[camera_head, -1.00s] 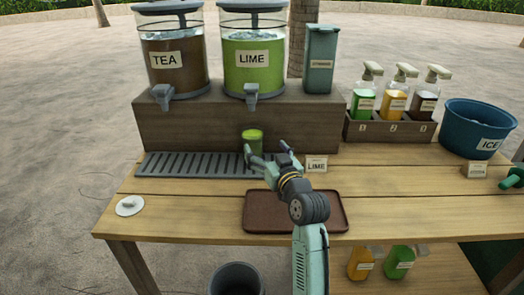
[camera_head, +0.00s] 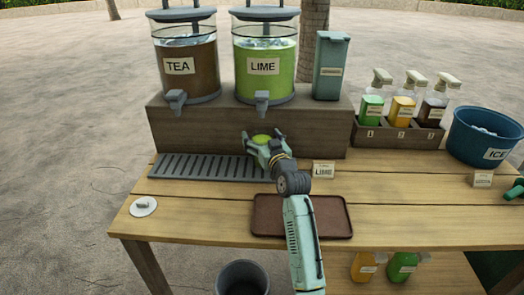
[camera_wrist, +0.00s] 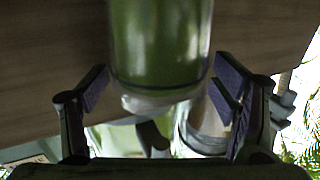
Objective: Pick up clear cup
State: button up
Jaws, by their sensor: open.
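The clear cup (camera_head: 262,138), filled with green liquid, stands under the lime dispenser's tap at the right end of the grey drip grate (camera_head: 208,167). My gripper (camera_head: 264,147) is open, with its fingers spread to either side of the cup. In the head view the gripper hides the cup's lower part. In the wrist view the cup (camera_wrist: 160,45) is large at the top centre, in line with the gap between the open fingers (camera_wrist: 165,92). I cannot tell whether a finger touches it.
The lime dispenser (camera_head: 264,70) and tea dispenser (camera_head: 186,75) stand on a wooden riser (camera_head: 205,130) behind the cup. A LIME sign (camera_head: 323,170) is just right of the gripper. A brown tray (camera_head: 330,228) lies in front. The table's left front is mostly clear.

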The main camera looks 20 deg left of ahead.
jog(key=shift+c, duration=0.4)
jog(key=shift+r, duration=0.1)
grip_shut()
dwell(0.5)
